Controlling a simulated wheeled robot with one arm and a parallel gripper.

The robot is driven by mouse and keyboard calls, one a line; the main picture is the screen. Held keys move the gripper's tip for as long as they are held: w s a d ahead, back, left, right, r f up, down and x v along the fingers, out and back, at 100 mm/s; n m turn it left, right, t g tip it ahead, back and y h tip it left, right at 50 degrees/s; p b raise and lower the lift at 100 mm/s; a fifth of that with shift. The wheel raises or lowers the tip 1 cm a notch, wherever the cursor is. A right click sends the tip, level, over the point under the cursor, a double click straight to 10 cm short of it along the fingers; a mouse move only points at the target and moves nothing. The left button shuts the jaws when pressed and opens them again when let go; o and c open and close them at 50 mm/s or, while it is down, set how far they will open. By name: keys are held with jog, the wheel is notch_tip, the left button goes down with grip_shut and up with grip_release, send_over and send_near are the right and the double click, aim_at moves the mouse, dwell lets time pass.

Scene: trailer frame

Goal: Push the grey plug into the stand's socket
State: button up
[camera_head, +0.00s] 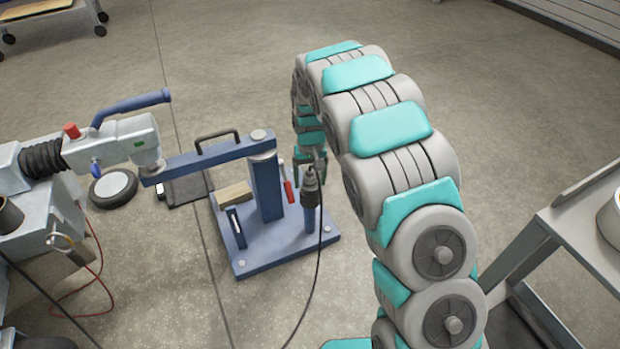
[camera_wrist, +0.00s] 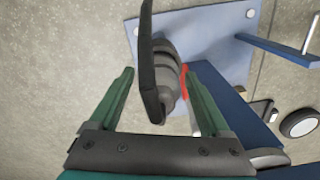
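The grey plug (camera_head: 311,186) stands upright at the top of a short blue post, the apparent socket (camera_head: 309,220), on the stand's blue base plate (camera_head: 255,262). How deep it sits is unclear. A black cable (camera_head: 318,250) runs from the plug down to the floor. My gripper (camera_head: 309,165) is just above and around the plug's top. In the wrist view the plug (camera_wrist: 166,80) lies between my two green fingers (camera_wrist: 159,72), with a visible gap on the left side. The fingers are apart and not closed on it. The black cable (camera_wrist: 148,50) crosses in front of the plug.
The stand's thick blue column (camera_head: 266,190) and red-handled part (camera_head: 289,190) are close to the left of the plug. A blue drawbar (camera_head: 205,160) joins the column to the trailer coupling (camera_head: 148,145). A grey table (camera_head: 560,240) stands at right. Open floor lies behind.

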jog(key=shift+o, duration=0.7)
jog(key=shift+r, duration=0.1)
notch_tip(320, 180, up, 7)
jog(key=shift+r+p, duration=0.15)
jog(key=shift+p, duration=0.2)
jog(key=shift+r, duration=0.1)
